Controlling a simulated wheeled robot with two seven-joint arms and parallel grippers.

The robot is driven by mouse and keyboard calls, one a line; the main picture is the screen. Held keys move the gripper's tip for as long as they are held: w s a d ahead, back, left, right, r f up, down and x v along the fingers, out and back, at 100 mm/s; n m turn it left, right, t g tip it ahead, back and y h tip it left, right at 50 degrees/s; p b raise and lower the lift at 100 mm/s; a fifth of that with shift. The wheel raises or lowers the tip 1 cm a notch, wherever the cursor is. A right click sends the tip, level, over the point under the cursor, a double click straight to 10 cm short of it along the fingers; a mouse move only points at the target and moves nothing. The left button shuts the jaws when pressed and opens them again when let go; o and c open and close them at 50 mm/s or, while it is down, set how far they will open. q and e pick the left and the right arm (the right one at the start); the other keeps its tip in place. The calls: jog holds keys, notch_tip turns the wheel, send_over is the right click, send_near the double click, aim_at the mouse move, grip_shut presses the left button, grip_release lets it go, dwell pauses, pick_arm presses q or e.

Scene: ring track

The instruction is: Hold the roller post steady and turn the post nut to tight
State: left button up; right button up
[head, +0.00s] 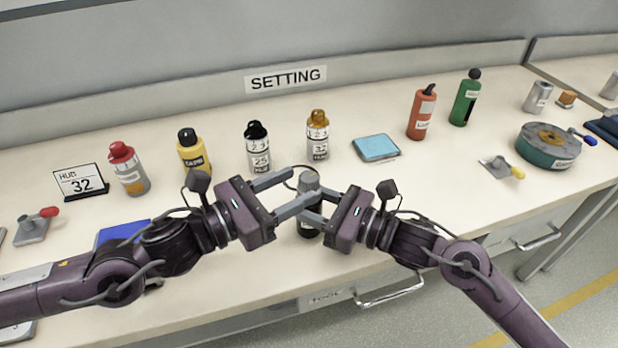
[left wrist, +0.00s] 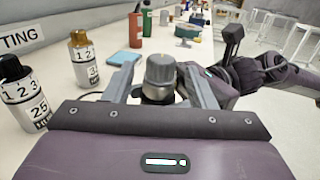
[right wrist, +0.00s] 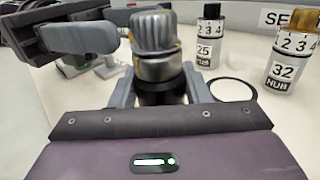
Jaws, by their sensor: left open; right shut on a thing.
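The roller post (head: 308,230) stands upright near the table's front edge, with a dark lower body. The ribbed grey post nut (head: 309,181) sits on its top; it also shows in the left wrist view (left wrist: 160,68) and right wrist view (right wrist: 152,32). My right gripper (head: 312,206) is shut on the roller post below the nut. My left gripper (head: 306,184) is open, its fingers on either side of the nut at about its height. In the left wrist view, a gap shows beside the nut. The fingers hide part of the post.
Behind stand a black-capped bottle (head: 257,150), an orange-capped bottle (head: 318,140) and a blue pad (head: 376,147). A yellow bottle (head: 193,152), red-capped bottle (head: 128,168) and HUB 32 card (head: 81,183) are left. A green round fixture (head: 548,147) is right. Bare tabletop lies between.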

aim_at(300, 184)
pick_arm(q)
jog(key=shift+x, duration=2)
jog(key=shift+s, duration=0.1)
jog(key=c, duration=1)
jog(key=shift+o, duration=0.2)
